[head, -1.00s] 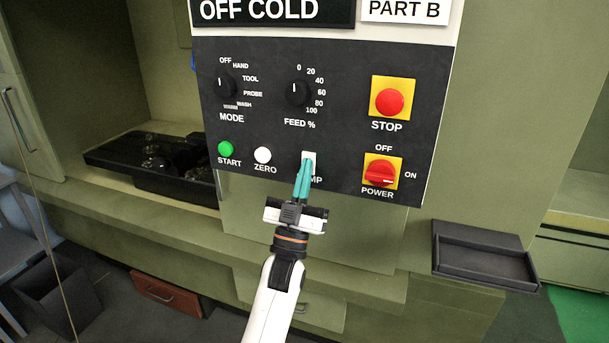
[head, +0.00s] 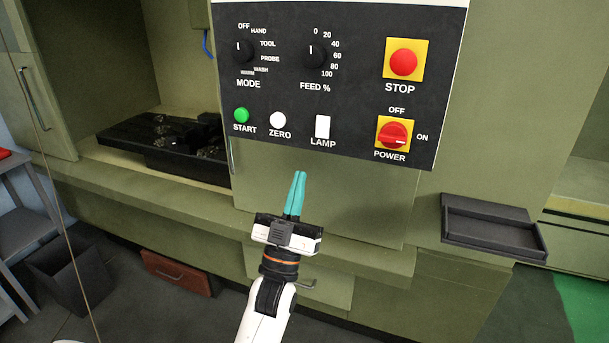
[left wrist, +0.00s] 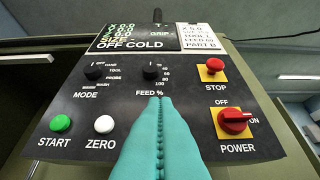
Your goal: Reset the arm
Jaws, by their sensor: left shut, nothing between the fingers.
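My left gripper (head: 298,184) is shut and empty, with its teal fingers together. It is in front of the machine's lower face, just below the black control panel (head: 300,150) and apart from the switches. The white LAMP switch (head: 322,127) is above and right of the fingertips in the head view. In the left wrist view the teal fingers (left wrist: 161,105) point up at the panel and hide the LAMP switch. My right gripper is not in view.
The panel has a green START button (head: 241,115), a white ZERO button (head: 278,120), a red STOP button (head: 403,62) and a red POWER knob (head: 393,135). A dark tray (head: 490,222) juts out at right. A grey bin (head: 72,272) stands at lower left.

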